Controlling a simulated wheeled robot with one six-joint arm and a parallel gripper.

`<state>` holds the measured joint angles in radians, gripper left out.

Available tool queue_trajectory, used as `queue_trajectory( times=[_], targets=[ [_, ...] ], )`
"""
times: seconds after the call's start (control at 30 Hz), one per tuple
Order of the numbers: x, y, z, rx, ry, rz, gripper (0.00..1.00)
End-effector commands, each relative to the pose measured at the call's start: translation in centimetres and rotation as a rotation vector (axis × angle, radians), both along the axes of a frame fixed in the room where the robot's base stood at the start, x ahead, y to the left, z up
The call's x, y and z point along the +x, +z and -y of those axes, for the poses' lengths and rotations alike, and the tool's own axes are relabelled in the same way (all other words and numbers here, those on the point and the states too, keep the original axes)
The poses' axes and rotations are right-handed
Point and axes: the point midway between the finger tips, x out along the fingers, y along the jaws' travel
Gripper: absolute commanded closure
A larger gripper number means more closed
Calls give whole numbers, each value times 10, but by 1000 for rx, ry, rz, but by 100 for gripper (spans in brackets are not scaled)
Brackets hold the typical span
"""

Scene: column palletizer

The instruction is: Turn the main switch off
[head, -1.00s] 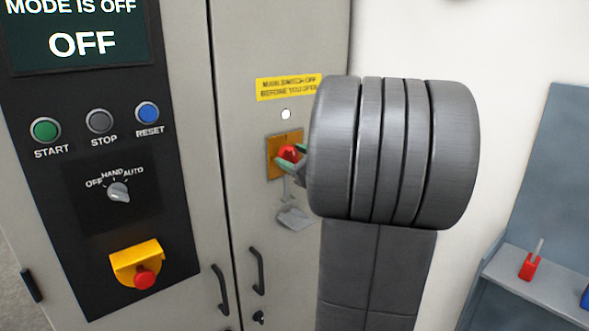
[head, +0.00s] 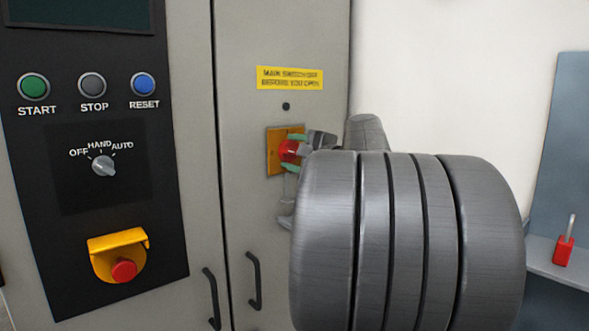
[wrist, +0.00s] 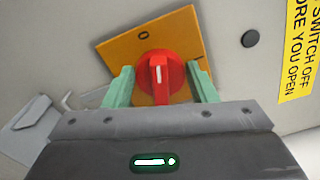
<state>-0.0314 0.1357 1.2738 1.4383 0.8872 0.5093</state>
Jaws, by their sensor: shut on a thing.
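The main switch is a red knob (head: 289,151) on an orange-yellow plate (head: 273,152) on the cabinet door. In the wrist view the knob (wrist: 160,72) has a white line pointing up the picture, close to the 0 mark and slightly to its right. The plate (wrist: 185,30) shows tilted there, with a second mark partly visible at the right. My gripper (wrist: 160,88) has its green fingers on both sides of the knob and is shut on it. In the head view my gripper (head: 294,150) is partly hidden by my arm.
A round lamp (head: 286,106) above the switch is dark, below a yellow label (head: 290,78). A grey flap (wrist: 30,115) hangs beside the plate. The control panel (head: 40,210) has buttons, a mode selector (head: 103,165) and a red emergency button (head: 124,269). A red padlock (head: 563,251) stands on a shelf.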

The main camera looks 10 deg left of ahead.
Motion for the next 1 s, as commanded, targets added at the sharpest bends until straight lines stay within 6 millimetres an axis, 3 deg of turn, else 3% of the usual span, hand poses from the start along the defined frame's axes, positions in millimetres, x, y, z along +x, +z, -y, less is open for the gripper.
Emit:
queue_trajectory(
  times=[0.43,1.0],
  targets=[
    [0,-4,-1,-156,1,199,71],
    [0,-3,0,-186,1,236,71]
  ],
)
